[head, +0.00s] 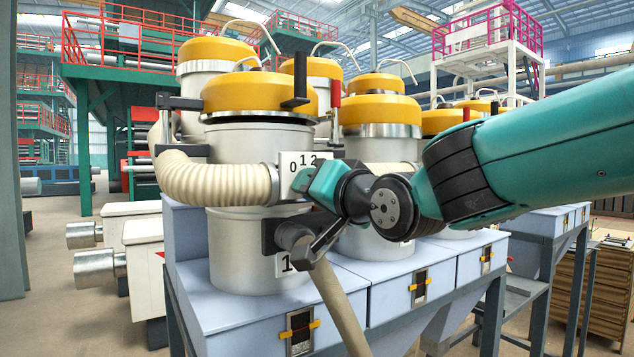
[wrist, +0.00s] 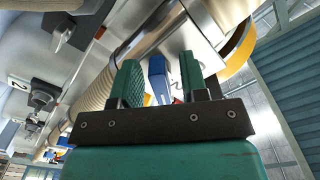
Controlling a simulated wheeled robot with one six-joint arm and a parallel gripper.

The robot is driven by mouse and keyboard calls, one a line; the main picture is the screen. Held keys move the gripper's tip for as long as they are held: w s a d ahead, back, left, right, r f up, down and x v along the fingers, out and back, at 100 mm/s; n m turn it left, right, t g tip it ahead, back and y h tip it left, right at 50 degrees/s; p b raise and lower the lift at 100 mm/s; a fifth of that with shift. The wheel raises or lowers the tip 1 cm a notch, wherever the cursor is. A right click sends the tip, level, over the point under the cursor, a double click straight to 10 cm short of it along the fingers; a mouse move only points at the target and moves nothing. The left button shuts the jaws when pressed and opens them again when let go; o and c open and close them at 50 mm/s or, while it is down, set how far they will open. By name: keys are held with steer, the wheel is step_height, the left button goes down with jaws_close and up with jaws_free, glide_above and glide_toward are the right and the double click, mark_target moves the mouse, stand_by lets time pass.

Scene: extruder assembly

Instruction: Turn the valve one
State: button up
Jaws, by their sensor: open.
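The front hopper (head: 245,250) is a grey cylinder with a yellow lid, and a plate marked 1 (head: 283,263) is low on its side. A white dial plate marked 0 1 2 (head: 292,168) is at its middle, beside a ribbed cream hose (head: 215,183). My gripper (head: 316,181) is in front of this plate and hides part of it. In the wrist view, my gripper (wrist: 159,64) is open, with its two green fingers on either side of a small blue handle (wrist: 158,84). Gaps show beside the handle, but contact deeper in is hidden.
More yellow-lidded hoppers (head: 378,125) stand close behind and to the right. A dark fitting (head: 293,236) with a beige pipe is just below my gripper. Blue-grey bins (head: 400,298) are under the hoppers. Open floor (head: 60,290) is at the left.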

jaws_close()
